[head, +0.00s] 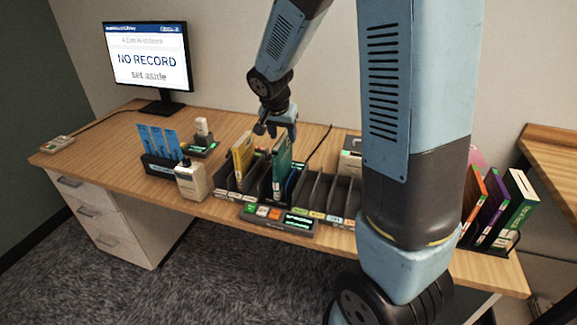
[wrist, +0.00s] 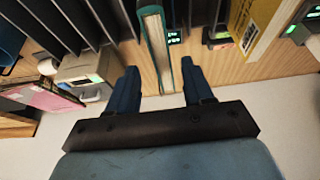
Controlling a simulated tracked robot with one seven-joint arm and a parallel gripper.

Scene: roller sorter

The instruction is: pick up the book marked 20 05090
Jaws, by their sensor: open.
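A teal book (head: 281,158) stands upright in a slot of the dark sorter rack (head: 321,192); its spine label is too small to read, so I cannot confirm the number 20 05090. My gripper (head: 279,128) is just above this book in the head view, pointing down. In the wrist view my gripper (wrist: 158,72) is open, one finger on each side of the teal book (wrist: 153,38), whose pale page edge shows between them. Gaps show on both sides, and the fingers appear not to touch it.
A yellow book (head: 242,157) stands in the rack left of the teal one. Empty slots lie to its right. A monitor (head: 147,58) reads "NO RECORD set aside". Several coloured books (head: 517,211) stand at the right desk end. Blue cards (head: 160,142) stand left.

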